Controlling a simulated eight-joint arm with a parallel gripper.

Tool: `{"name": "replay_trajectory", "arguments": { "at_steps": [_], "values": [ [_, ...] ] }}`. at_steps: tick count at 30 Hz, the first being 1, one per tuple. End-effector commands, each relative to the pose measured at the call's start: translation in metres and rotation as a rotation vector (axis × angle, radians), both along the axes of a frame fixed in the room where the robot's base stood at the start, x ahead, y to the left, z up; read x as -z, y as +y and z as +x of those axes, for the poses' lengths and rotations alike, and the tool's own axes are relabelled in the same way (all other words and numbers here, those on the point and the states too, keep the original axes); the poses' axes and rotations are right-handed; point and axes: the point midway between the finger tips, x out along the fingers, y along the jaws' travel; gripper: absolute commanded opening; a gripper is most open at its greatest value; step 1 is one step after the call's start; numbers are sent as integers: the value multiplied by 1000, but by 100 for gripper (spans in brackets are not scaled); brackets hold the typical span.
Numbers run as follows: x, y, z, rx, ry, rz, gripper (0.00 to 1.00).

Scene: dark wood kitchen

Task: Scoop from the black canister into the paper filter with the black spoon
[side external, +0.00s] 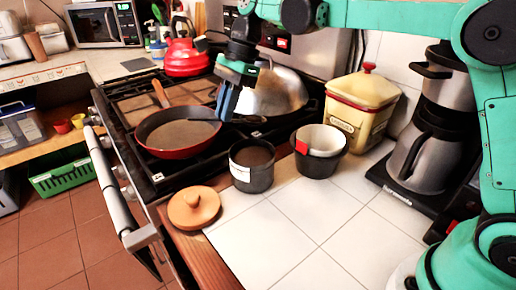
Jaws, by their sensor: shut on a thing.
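The black canister (252,178) stands open on the white tiled counter, with a white label and dark brown contents. The white paper filter (322,137) sits in a black holder (319,165) to its right; a red piece shows at its left rim. My gripper (226,112) is above the stove's right side, up and left of the canister, fingers pointing down.
A round wooden lid (194,206) lies left of the canister. A red pan (178,131) and a metal wok (275,92) are on the stove. A yellow tin (361,107) and a coffee maker (428,135) stand right. The front counter tiles are clear.

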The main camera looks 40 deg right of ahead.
Motion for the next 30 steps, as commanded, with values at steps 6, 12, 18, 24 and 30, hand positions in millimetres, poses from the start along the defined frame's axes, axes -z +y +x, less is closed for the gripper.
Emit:
{"name": "replay_trajectory", "arguments": {
  "at_steps": [6, 12, 18, 24, 30],
  "values": [
    [0, 0, 0, 0, -1, -5, 0],
    [0, 0, 0, 0, 0, -4, 0],
    [-1, -10, -2, 3, -2, -10, 0],
    [-4, -72, -22, 11, -8, -54, 0],
    [-6, -126, -51, 7, -5, -93, 0]
  ]
}}
